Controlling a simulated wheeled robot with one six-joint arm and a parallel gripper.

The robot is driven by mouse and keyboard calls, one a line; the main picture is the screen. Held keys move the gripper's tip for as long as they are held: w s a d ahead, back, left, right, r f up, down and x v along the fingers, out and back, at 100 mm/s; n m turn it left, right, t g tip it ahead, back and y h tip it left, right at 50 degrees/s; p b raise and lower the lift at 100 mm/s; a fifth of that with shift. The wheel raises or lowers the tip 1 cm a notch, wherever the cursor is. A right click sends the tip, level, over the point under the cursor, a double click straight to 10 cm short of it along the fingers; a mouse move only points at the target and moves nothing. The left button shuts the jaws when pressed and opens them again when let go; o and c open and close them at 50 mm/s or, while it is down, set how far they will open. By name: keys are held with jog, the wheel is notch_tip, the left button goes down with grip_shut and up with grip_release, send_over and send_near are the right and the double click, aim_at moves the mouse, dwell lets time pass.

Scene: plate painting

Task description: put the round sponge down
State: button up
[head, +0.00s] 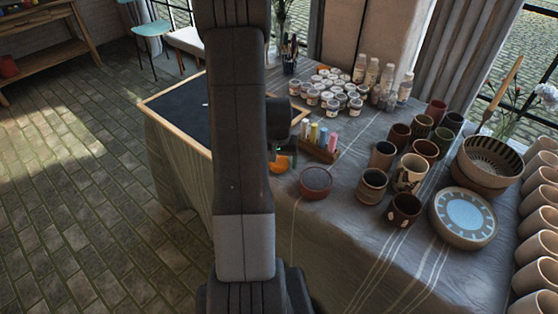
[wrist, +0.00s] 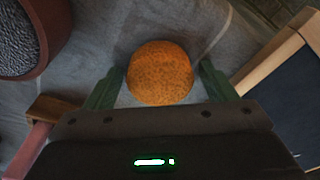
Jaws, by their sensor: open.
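The round sponge (wrist: 160,72) is orange and speckled. In the wrist view it lies on the grey tablecloth, between and just ahead of the two green fingertips of my gripper (wrist: 162,78). My gripper is open, with a gap showing on both sides of the sponge. In the head view the sponge (head: 279,164) shows as an orange patch beside my arm, and my gripper (head: 283,152) is mostly hidden behind it.
A round reddish dish (head: 315,183) with a grey top stands close by. A holder with coloured sticks (head: 320,143) is behind it. A wood-framed dark board (head: 180,108) lies left. Several cups, a patterned plate (head: 465,217) and paint jars (head: 330,90) fill the right and back.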

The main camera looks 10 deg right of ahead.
aim_at(278, 163)
notch_tip(278, 163, up, 12)
jog(key=s, duration=0.1)
jog(key=shift+s+a+p, duration=0.2)
jog(key=shift+a+p, duration=0.05)
jog(key=shift+p, duration=0.1)
dwell(0.4)
jog(key=f, duration=0.4)
jog(key=w+f, duration=0.1)
jog(key=f, duration=0.3)
jog(key=f+b, duration=0.1)
jog(key=f, duration=0.3)
jog(key=shift+w+d+f, duration=0.2)
jog(key=shift+d+f, duration=0.05)
jog(key=shift+r+p, duration=0.3)
jog(key=shift+r, duration=1)
jog(key=shift+f, duration=0.15)
